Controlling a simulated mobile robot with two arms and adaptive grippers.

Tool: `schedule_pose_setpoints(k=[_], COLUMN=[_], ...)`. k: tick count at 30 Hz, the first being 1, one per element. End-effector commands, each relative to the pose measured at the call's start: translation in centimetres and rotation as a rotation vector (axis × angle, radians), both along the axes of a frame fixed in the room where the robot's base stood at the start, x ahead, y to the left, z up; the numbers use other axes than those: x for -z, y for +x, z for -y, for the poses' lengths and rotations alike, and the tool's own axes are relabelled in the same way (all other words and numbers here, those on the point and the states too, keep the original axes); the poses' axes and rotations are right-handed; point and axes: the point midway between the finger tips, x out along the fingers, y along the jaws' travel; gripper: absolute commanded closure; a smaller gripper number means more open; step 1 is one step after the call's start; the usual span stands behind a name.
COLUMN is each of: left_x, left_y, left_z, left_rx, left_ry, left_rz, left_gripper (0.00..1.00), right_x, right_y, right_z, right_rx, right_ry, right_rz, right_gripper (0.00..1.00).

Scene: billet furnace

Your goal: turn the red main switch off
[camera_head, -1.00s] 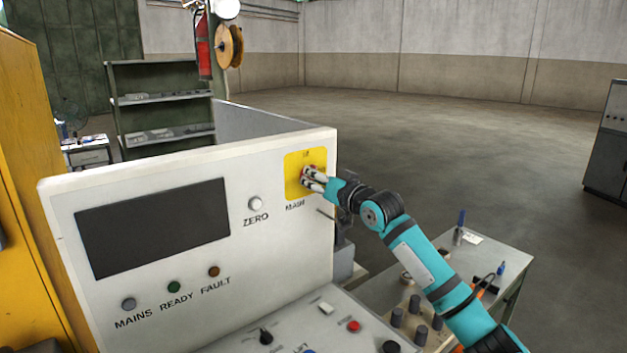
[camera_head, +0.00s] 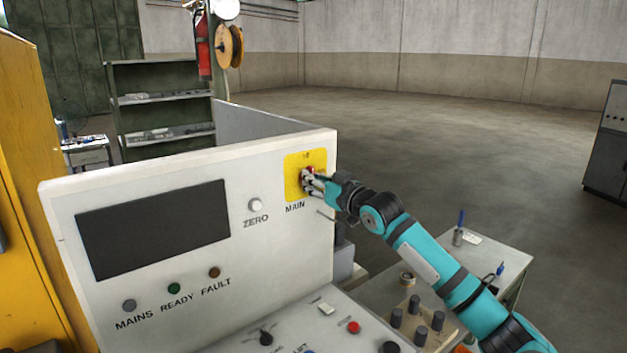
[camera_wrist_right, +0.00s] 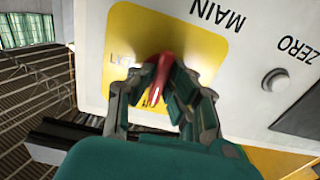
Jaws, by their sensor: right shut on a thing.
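The red main switch (camera_wrist_right: 157,80) sits on a yellow plate (camera_head: 292,178) above the word MAIN, at the upper right of the white control panel. It is a red handle, and only a bit of it shows in the head view (camera_head: 311,170). My right gripper (camera_head: 309,179) is at the switch, with its fingers on either side of the handle. In the right wrist view the right gripper (camera_wrist_right: 160,92) is shut on the red handle, which points along between the fingers. The fingers hide part of the handle and some plate markings. My left gripper is not in view.
The panel has a dark screen (camera_head: 153,229), a white ZERO button (camera_head: 255,205) and several lamps. Below, the sloped desk carries a black knob (camera_head: 266,338) and a red button (camera_head: 354,327). A table (camera_head: 497,258) with small items stands under my right arm.

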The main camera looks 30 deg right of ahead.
Motion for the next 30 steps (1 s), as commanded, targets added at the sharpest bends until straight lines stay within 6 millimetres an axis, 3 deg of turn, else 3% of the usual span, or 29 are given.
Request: schedule_pose_setpoints(k=[6,7,12,23,30], left_x=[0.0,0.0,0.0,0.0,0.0], left_y=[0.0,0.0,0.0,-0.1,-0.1], left_z=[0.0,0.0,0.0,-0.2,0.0], left_rx=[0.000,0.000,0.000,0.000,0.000], left_ry=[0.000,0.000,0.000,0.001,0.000], left_rz=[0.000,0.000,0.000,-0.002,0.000], left_gripper=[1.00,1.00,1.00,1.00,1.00], right_x=[0.2,0.2,0.1,0.1,0.3], right_y=[0.0,0.0,0.0,-0.7,-4.5], right_z=[0.0,0.0,0.0,0.2,0.5], right_rx=[0.001,0.001,0.000,0.002,0.001], right_ry=[-0.004,-0.005,-0.003,-0.003,-0.005], right_rz=[-0.005,-0.005,-0.003,-0.001,-0.005], right_gripper=[1.00,0.84,0.64,0.64,0.64])
